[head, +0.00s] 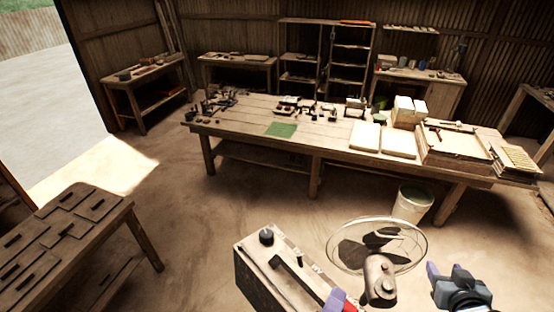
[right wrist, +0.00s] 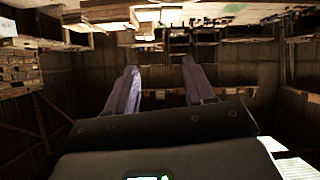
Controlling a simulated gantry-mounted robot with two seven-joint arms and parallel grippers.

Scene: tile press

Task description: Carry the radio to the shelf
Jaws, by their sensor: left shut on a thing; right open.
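The radio (head: 262,282), a pale box with a dark round knob and a dark bar on top, is at the bottom centre of the head view, partly cut off by the frame. My left gripper (head: 340,300), red and purple, is at the bar's right end and shut on the radio; its exact contact is hard to see. My right gripper (head: 440,276) is open and empty to the right, apart from the radio. Its two purple fingers stand apart with nothing between them in the right wrist view (right wrist: 160,85). A wooden shelf unit (head: 327,22) stands at the back wall.
A long workbench (head: 330,142) with tools and pale slabs crosses the middle. A bucket (head: 411,203) stands before it. A table (head: 122,208) with dark tiles is at left.

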